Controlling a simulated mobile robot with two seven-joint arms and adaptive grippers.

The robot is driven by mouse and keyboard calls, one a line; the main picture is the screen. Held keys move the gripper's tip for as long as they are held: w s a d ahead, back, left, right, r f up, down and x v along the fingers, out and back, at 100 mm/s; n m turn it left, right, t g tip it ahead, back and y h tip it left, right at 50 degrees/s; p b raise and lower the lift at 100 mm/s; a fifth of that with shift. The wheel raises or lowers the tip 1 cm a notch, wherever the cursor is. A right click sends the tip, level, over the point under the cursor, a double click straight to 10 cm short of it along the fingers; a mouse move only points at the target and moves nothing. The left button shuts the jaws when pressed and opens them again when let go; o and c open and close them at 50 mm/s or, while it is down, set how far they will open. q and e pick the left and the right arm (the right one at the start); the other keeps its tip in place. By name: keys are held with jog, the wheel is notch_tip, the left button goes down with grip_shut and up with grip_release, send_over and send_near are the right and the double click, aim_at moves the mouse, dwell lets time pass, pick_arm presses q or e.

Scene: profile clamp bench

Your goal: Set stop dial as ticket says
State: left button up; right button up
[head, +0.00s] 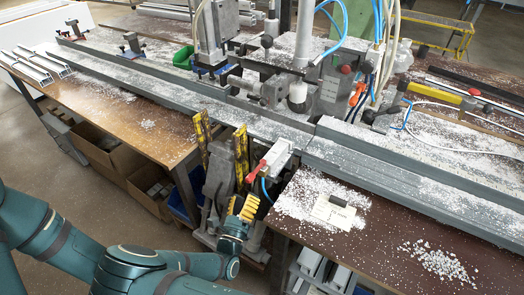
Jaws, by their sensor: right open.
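A cream paper ticket (334,213) lies on the brown right-hand bench top, with a small dark block (338,199) at its upper edge. Its writing is too small to read. I cannot single out the stop dial; several dark knobs and round parts sit on the machine (300,60), and no scale is legible. My right gripper (243,206), with yellow fingers, is open and looks empty. It is in front of the bench gap, just below a white box with a red handle (268,168) and left of the ticket. My left gripper is not in view.
A long grey rail (400,170) runs across both benches, strewn with white chips. Yellow-black striped posts (241,153) stand close above my right gripper. Hoses and cables hang around the machine. A chip heap (440,263) lies right of the ticket. Cardboard boxes (98,148) stand under the left bench.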

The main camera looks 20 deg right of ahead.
aim_at(258, 160)
jog(key=b+x, duration=0.2)
jog(key=x, duration=1.2)
